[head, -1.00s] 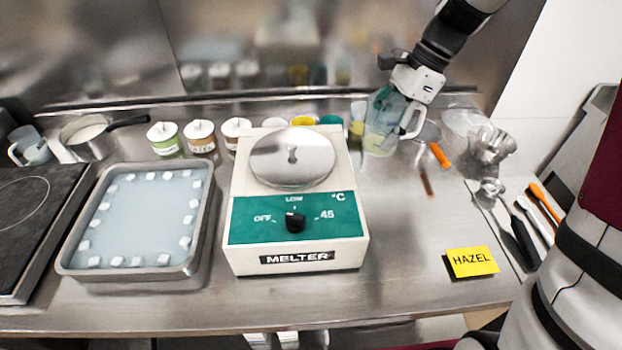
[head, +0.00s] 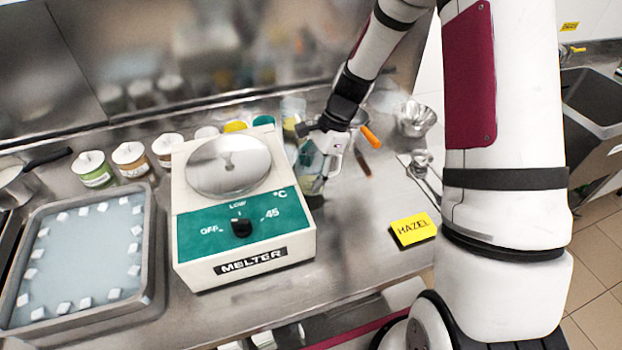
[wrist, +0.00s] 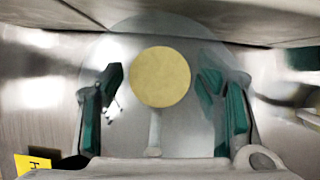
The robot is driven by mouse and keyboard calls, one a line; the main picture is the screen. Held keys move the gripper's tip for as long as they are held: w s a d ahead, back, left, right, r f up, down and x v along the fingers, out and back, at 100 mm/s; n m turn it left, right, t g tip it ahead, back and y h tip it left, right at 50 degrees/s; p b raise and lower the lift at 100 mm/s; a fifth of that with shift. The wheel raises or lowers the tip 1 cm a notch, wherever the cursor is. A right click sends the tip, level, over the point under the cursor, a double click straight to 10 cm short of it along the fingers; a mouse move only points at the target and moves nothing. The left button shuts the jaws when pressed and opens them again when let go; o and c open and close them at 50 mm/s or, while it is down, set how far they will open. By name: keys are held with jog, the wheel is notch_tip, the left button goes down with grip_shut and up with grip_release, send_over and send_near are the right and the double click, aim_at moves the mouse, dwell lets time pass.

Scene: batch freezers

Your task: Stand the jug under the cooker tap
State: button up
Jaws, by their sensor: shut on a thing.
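The jug (head: 310,178) is clear with a pale handle. In the head view it is right beside the melter's right side, below my gripper (head: 322,150). In the wrist view, my gripper's dark green fingers (wrist: 165,100) lie on either side of the middle, shut on the jug. The jug's clear outline (wrist: 160,30) surrounds them, with a round pale yellow patch in the centre. The jug looks roughly upright; whether its base touches the counter I cannot tell. I make out no cooker tap in either view.
The melter (head: 245,240) stands close on the jug's left. A tray of pale liquid with white cubes (head: 150,285) is farther left. Lidded tubs (head: 93,170) line the back. A yellow HAZEL card (head: 412,229) lies to the right.

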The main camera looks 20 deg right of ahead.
jog(key=shift+f, duration=1.35)
jog(key=shift+f, duration=0.1)
jog(key=o, duration=1.2)
